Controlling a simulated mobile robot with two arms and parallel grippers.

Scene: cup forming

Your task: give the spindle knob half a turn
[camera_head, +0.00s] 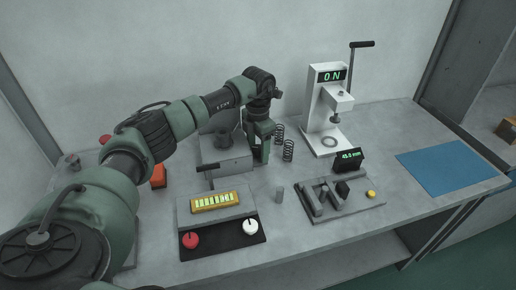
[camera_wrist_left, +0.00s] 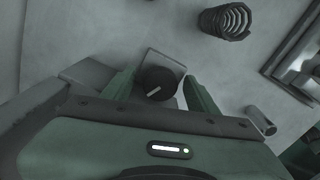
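The spindle knob (camera_wrist_left: 156,82) is a dark round knob with a white pointer mark, on a grey square block, in the left wrist view. The pointer slants from lower left to upper right. My left gripper (camera_wrist_left: 160,76) is open, with one green finger on each side of the knob. I cannot tell whether the fingers touch it. In the head view my left gripper (camera_head: 259,157) points down at the right end of a grey machine block (camera_head: 228,161), and the knob is hidden there. My right gripper is not in view.
Two coil springs (camera_head: 288,150) stand just right of the gripper. A white press (camera_head: 319,105) reads 0 N behind them. A blue mat (camera_head: 450,171) lies right.

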